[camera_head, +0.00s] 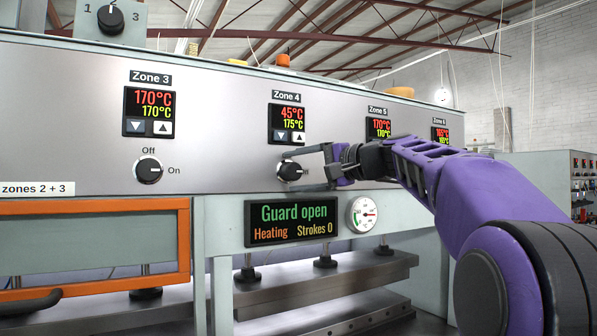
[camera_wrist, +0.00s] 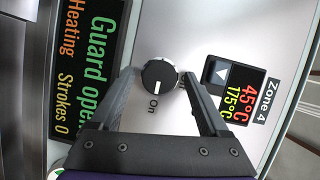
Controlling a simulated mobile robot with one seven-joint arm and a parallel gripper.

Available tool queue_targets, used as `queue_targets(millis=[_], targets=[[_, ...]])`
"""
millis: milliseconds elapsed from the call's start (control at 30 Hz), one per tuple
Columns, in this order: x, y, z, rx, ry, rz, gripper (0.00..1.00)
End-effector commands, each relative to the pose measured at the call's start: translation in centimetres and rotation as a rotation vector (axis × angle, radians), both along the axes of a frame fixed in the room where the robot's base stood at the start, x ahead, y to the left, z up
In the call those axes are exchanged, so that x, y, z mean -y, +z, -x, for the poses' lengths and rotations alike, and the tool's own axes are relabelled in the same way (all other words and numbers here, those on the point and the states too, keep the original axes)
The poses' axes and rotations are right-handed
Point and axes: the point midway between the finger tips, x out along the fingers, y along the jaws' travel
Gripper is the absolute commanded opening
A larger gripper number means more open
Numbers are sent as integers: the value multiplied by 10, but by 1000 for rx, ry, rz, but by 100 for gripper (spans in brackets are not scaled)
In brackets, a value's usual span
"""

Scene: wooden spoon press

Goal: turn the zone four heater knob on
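The zone four heater knob (camera_head: 290,171) is a round black dial on the grey panel, under the Zone 4 display (camera_head: 287,124). In the wrist view the knob (camera_wrist: 159,75) has its white pointer turned toward the "On" label (camera_wrist: 154,103). The display reads 45°C in red above 175°C in yellow. My gripper (camera_head: 287,172) is at the panel, one finger above the knob and one below. In the wrist view my gripper (camera_wrist: 159,76) has its fingers spread on either side of the knob, seemingly with narrow gaps; contact is hard to judge.
The Zone 3 knob (camera_head: 149,170) is to the left, its pointer toward On. Below are a screen (camera_head: 292,221) reading "Guard open, Heating, Strokes 0", a round gauge (camera_head: 362,215), and an orange-framed guard (camera_head: 185,245). My arm covers the panel below Zone 5.

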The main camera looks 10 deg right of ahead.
Motion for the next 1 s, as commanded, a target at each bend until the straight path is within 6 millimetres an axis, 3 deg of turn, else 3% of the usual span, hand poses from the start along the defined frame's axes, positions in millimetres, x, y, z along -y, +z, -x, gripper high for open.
queue_targets(millis=[267,800,1000], targets=[[8,0,9,-1,-1,2,79],[88,12,102,0,-4,1,79],[106,16,125,0,-2,0,79]])
